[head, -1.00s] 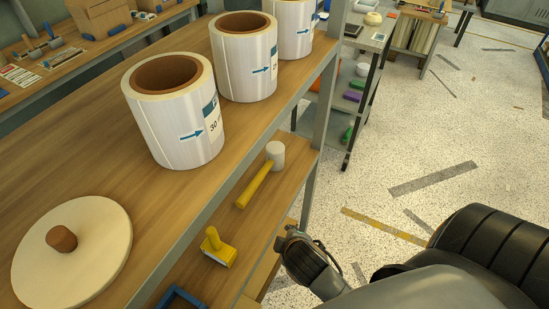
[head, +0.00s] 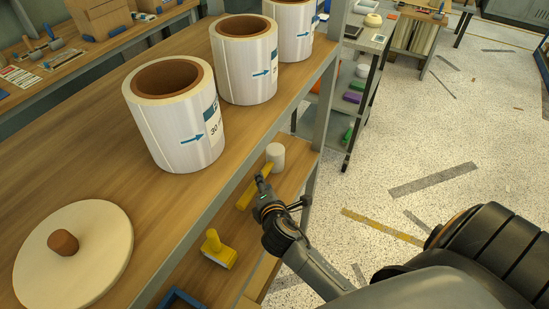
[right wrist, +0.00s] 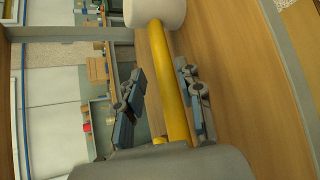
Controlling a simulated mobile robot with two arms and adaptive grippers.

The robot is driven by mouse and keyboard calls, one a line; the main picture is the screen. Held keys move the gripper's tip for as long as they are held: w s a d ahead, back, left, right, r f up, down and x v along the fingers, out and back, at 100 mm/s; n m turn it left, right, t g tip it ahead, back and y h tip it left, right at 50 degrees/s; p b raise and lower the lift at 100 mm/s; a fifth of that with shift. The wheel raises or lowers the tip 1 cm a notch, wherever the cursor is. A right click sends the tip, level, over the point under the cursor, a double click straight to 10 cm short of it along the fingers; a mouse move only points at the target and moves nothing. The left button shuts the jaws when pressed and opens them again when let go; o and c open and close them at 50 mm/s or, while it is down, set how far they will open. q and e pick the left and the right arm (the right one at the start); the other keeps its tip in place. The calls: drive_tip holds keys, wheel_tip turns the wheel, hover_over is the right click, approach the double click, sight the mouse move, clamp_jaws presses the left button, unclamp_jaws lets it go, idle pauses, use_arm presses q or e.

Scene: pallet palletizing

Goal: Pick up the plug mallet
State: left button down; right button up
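The plug mallet lies on the lower shelf, with a pale cylindrical head (head: 275,155) and a yellow handle (head: 247,199). In the right wrist view its head (right wrist: 157,10) is at the top edge and its handle (right wrist: 168,75) runs down the middle. My right gripper (head: 262,180) is at the handle, below the head, and hides part of it. In the right wrist view the gripper's fingers (right wrist: 160,72) are apart, one on each side of the handle, with gaps visible. My left gripper is not in view.
Large white labelled rolls (head: 178,125) and a round wooden lid (head: 85,258) stand on the upper shelf, above the mallet's left. A yellow-handled tool (head: 218,250) and a blue frame (head: 183,299) lie on the lower shelf. A metal post (head: 317,130) rises behind the mallet's head.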

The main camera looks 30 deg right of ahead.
drive_tip(key=shift+p+x, duration=0.35)
drive_tip(key=shift+x, duration=2.75)
drive_tip(key=shift+s+f, duration=0.15)
drive_tip(key=shift+s, duration=0.05)
clamp_jaws()
